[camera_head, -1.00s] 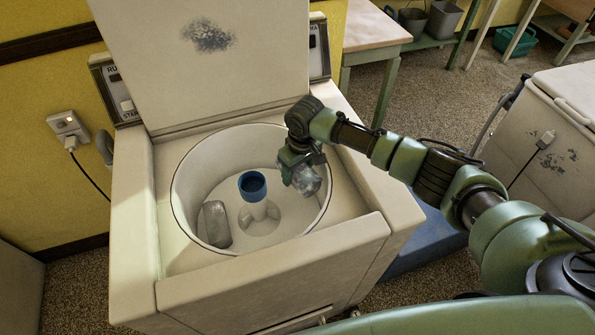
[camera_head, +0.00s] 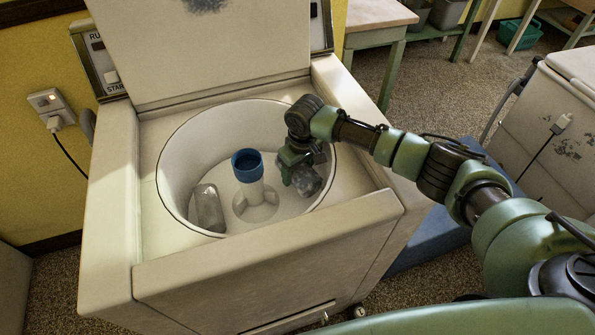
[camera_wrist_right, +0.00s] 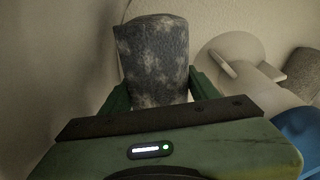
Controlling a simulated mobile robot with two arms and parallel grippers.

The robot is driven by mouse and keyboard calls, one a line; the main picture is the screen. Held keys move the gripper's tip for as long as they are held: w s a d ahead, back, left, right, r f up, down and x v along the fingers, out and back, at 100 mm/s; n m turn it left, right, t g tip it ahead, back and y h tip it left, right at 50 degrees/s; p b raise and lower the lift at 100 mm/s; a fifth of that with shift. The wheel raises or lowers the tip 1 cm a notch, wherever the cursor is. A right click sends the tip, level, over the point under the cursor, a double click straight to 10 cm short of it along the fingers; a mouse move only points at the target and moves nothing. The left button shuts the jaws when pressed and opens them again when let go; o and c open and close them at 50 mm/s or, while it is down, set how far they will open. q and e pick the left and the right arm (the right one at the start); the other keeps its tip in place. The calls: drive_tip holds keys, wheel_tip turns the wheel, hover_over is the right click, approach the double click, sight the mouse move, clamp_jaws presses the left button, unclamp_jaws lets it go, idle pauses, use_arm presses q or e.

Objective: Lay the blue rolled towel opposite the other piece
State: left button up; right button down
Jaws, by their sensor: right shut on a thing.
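My right gripper (camera_head: 300,163) is shut on the blue rolled towel (camera_head: 307,181), a mottled blue-grey roll, inside the right side of the washer tub (camera_head: 190,142). In the right wrist view the towel (camera_wrist_right: 155,58) stands out between the two fingers (camera_wrist_right: 160,92), close to the pale tub wall. I cannot tell whether it touches the tub floor. The other piece, a grey roll (camera_head: 209,208), lies on the left side of the tub. The white agitator with a blue cap (camera_head: 247,161) stands between the two rolls. My left gripper is not in view.
The washer's lid (camera_head: 205,60) stands raised at the back. The tub rim and the washer's front edge (camera_head: 270,240) surround the opening. A second washer (camera_head: 555,125) stands at the right, and a table (camera_head: 378,17) behind. The tub floor in front of the agitator is clear.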

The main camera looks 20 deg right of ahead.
idle(0.3)
drive_tip(key=shift+c, duration=1.5)
unclamp_jaws()
drive_tip(key=shift+f, duration=0.15)
drive_tip(key=r, duration=0.5)
drive_tip(key=s+r, duration=0.1)
drive_tip(key=r, duration=0.2)
drive_tip(key=shift+d, duration=0.15)
